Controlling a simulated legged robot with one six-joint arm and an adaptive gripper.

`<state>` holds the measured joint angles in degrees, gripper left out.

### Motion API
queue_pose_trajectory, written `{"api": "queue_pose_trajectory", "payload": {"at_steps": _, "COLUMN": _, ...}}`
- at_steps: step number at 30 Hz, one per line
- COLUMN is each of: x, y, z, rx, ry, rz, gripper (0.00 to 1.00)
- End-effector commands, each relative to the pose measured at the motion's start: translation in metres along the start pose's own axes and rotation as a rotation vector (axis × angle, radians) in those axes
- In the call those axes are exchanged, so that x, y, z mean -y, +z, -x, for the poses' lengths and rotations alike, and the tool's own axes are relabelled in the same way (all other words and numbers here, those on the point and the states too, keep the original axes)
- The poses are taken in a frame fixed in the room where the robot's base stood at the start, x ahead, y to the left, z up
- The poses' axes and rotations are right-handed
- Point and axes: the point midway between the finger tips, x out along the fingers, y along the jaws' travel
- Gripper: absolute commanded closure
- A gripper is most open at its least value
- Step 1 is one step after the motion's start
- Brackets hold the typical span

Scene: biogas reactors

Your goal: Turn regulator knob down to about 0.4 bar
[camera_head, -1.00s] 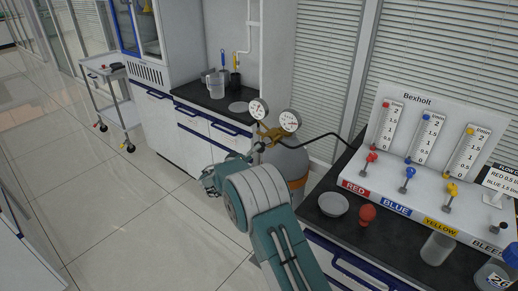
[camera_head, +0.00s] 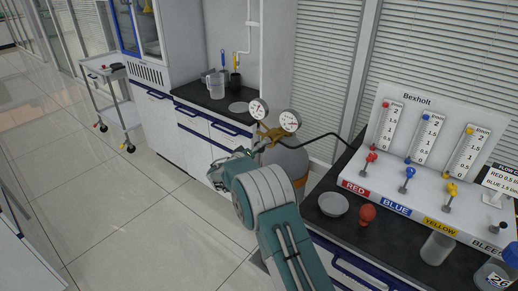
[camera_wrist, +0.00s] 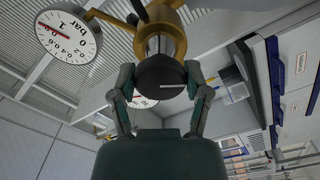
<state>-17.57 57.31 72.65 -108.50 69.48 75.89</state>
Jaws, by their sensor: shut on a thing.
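The brass regulator (camera_head: 271,133) sits on top of a grey gas cylinder (camera_head: 290,158), with two round gauges, one on the left (camera_head: 258,108) and one on the right (camera_head: 289,121). In the wrist view the dark round regulator knob (camera_wrist: 161,76) with a pale mark line sits between the two fingers of my gripper (camera_wrist: 160,82), which is shut on its sides. A gauge marked bar (camera_wrist: 68,36) faces the wrist camera, with a red needle in its left part; I cannot read its value exactly. A second gauge (camera_wrist: 142,102) is mostly hidden behind the knob and gripper.
A flowmeter panel (camera_head: 430,125) with red, blue and yellow valves stands on the dark bench at right. A black hose (camera_head: 325,138) runs from the regulator.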

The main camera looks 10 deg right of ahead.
Motion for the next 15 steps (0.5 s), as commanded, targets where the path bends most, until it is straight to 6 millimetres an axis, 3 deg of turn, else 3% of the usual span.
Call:
{"api": "queue_pose_trajectory", "payload": {"at_steps": 8, "x": 0.0039, "y": 0.0023, "z": -0.0002, "rx": 0.001, "ry": -0.008, "rz": 0.074, "gripper": 0.86}}
{"api": "queue_pose_trajectory", "payload": {"at_steps": 15, "x": 0.0044, "y": 0.0028, "z": -0.0002, "rx": 0.001, "ry": -0.009, "rz": 0.244, "gripper": 0.86}}
